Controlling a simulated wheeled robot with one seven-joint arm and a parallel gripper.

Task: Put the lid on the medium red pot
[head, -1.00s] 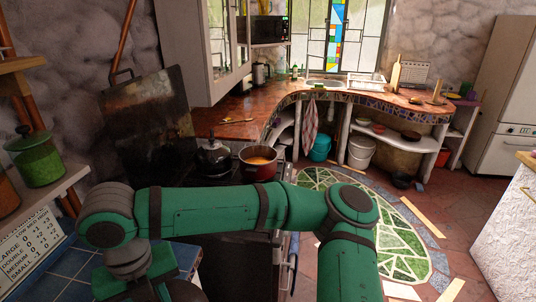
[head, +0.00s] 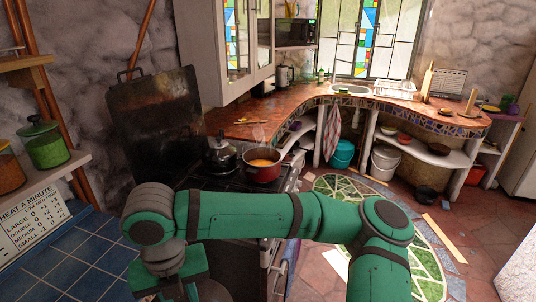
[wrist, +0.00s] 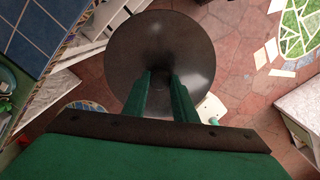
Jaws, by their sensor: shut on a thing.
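The red pot (head: 262,168) stands on the stove beside a dark kettle in the head view. It is uncovered, with orange-yellow contents showing and faint steam above. In the wrist view my gripper (wrist: 162,82) is shut on a dark round lid (wrist: 128,52), with both fingers at the middle of its top. The lid is held above the tiled floor, away from the pot. In the head view my green arm crosses the foreground, and neither the gripper nor the lid can be made out there.
The dark kettle (head: 221,156) is just left of the pot. A raised dark stove cover (head: 165,120) stands behind the stove. A blue tiled counter (head: 75,255) is at the front left, with jars on a shelf above. The wooden counter (head: 240,125) curves behind.

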